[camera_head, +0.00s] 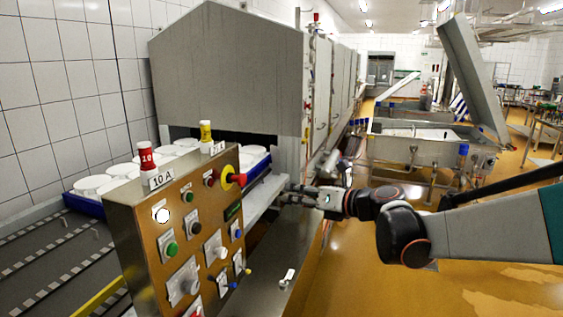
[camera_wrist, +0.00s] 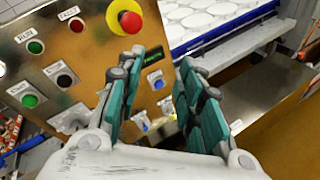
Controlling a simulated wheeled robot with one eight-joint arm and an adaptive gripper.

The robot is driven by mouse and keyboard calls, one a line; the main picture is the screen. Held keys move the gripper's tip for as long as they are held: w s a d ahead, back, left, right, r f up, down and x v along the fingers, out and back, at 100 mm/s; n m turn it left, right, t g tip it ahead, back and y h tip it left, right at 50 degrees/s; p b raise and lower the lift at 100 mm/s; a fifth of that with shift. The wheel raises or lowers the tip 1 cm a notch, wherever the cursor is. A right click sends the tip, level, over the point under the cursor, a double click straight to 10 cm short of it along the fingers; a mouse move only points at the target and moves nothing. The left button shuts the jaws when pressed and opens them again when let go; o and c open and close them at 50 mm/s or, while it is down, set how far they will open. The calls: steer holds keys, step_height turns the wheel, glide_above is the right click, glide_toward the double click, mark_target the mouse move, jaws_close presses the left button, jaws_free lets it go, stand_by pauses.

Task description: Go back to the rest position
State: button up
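My gripper (camera_wrist: 160,105) is open and empty in the wrist view, its teal finger pads apart. It points towards the brass-coloured control panel (camera_wrist: 85,60) and the metal ledge beside it. In the head view my gripper (camera_head: 290,193) is small, just right of the control panel (camera_head: 180,240), with a gap between them. My arm reaches in from the right edge. A red emergency button on a yellow base (camera_head: 232,178) sits at the panel's upper right corner. It also shows at the top of the wrist view (camera_wrist: 127,17).
White moulds stand in a blue tray (camera_head: 84,205) on the conveyor behind the panel. A large grey machine housing (camera_head: 225,75) rises behind. A metal vat (camera_head: 425,150) stands at the back right. The orange floor (camera_head: 400,295) at the lower right is clear.

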steer(key=s+d+r+m+t+h, duration=0.1)
steer(key=d+r+m+t+h, duration=0.1)
steer(key=d+r+m+t, duration=0.3)
steer(key=s+d+r+m+t+h, duration=0.1)
steer(key=d+r+m+t+h, duration=0.1)
steer(key=r+m, duration=0.45)
steer(key=s+d+m+h, duration=0.6)
steer(key=d+m+h, duration=0.25)
steer(key=m, duration=0.35)
steer(key=s+d+f+m+g+h, duration=0.15)
steer(key=s+f+m+g, duration=0.25)
steer(key=s+f+m, duration=0.4)
steer(key=s+d+f+m+g, duration=0.3)
steer(key=s+f+m, duration=0.2)
steer(key=s+f, duration=0.3)
steer(key=s+a+f+m+g+y, duration=0.1)
steer(key=s+a+f, duration=0.1)
steer(key=s, duration=0.3)
steer(key=s+a+f+m+g+y, duration=0.1)
steer(key=s+a+f+m+g, duration=0.1)
steer(key=s+f, duration=0.1)
steer(key=shift+s+a+f+y, duration=0.25)
steer(key=shift+s+a+y, duration=0.15)
steer(key=shift+s, duration=0.5)
